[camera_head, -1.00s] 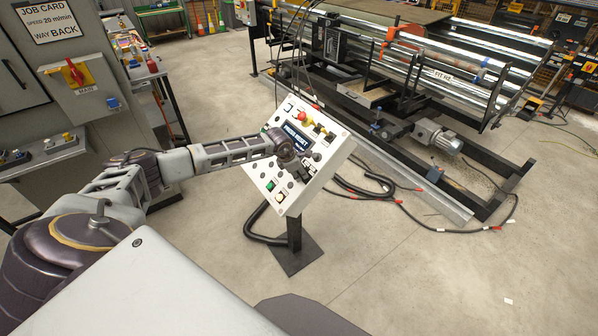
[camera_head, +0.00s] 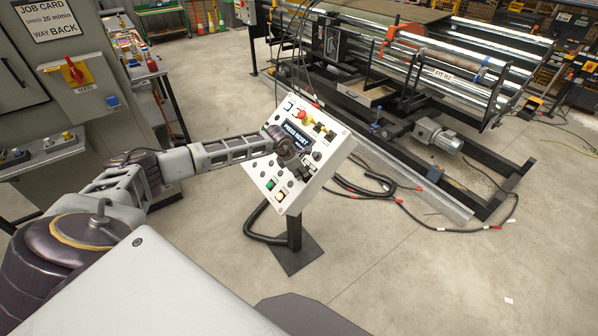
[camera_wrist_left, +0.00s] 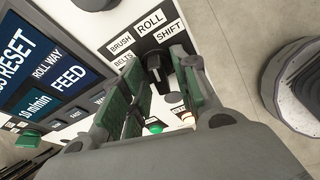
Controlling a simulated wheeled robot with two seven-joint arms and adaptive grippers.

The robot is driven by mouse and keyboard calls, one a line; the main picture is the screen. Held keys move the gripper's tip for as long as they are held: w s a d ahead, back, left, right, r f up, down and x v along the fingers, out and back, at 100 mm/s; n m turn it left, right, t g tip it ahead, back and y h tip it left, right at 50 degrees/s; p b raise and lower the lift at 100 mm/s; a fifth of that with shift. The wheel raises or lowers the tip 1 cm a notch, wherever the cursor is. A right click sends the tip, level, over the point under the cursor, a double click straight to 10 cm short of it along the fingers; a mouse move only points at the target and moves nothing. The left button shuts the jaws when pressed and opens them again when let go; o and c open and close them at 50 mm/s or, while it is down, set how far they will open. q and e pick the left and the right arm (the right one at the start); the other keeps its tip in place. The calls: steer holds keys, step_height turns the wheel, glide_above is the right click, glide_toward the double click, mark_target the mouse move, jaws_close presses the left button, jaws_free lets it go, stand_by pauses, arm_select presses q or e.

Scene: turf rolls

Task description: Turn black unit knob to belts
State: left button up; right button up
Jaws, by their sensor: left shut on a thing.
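The black unit knob (camera_wrist_left: 155,68) shows in the left wrist view, beside the white labels BRUSH, BELTS, ROLL and SHIFT. My left gripper (camera_wrist_left: 160,92) has its green-padded fingers on both sides of the knob and is shut on it. The fingers hide part of the knob, and I cannot tell exactly which label it points to. In the head view my left gripper (camera_head: 302,170) is at the face of the tilted white control panel (camera_head: 265,178) and covers the knob there. My right gripper is not in view.
The panel display (camera_head: 297,136) reads PRESS RESET. A red emergency button (camera_head: 302,115) and a green button (camera_head: 270,185) are near my gripper. The panel stands on a black post and foot (camera_head: 292,255). The roller machine (camera_head: 440,75) and loose cables lie behind.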

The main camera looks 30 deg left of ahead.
arm_select(q)
steer(key=n+b, duration=0.1)
steer(key=n, duration=0.2)
steer(key=shift+w+h+b, duration=0.1)
steer(key=shift+h+b, duration=0.2)
steer(key=shift+h, duration=0.1)
steer(key=n+h, duration=0.1)
steer(key=n, duration=0.2)
steer(key=shift+a+n+g+b, duration=0.15)
steer(key=shift+n+g+b, duration=0.15)
steer(key=n+h, duration=0.1)
steer(key=n, duration=0.2)
steer(key=shift+n+h+p, duration=0.5)
steer(key=shift+n+p, duration=0.45)
steer(key=shift+n, duration=1.05)
steer(key=o, duration=0.6)
steer(key=shift+s+v, duration=0.15)
steer(key=shift+v, duration=2.85)
steer(key=shift+s+v, duration=0.15)
steer(key=shift+v, duration=2.85)
